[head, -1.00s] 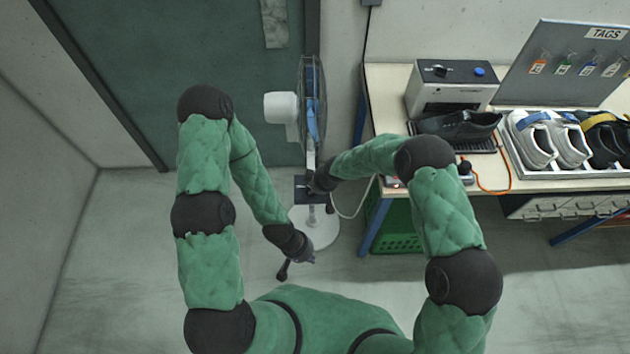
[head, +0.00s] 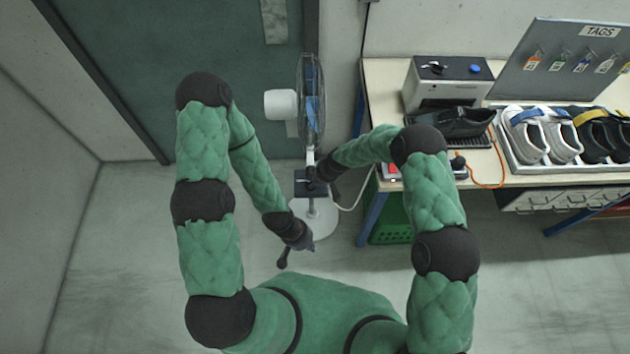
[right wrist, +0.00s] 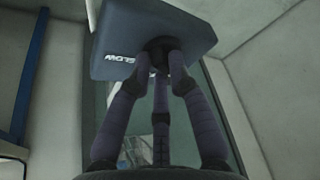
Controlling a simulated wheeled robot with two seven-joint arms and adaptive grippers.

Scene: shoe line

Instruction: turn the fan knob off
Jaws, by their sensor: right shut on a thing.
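The standing fan (head: 311,100) is at the centre of the head view, with a dark control box (head: 301,188) on its pole. The right wrist view shows this box (right wrist: 115,35) large, tilted, with partly readable white lettering on its face. The dark fan knob (right wrist: 160,44) sticks out from that face, mostly hidden by fingertips. My right gripper (right wrist: 160,66) is shut on the knob, its fingers around it. The gripper also shows at the box in the head view (head: 318,177). My left gripper (head: 284,257) hangs low, left of the fan's base, apart from the fan; its opening is unclear.
The fan's round white base (head: 322,222) stands on the floor. To the right is a workbench (head: 384,95) with a grey machine, a black shoe and a shoe rack (head: 510,165). A green crate (head: 392,225) sits beneath it. Floor at left is clear.

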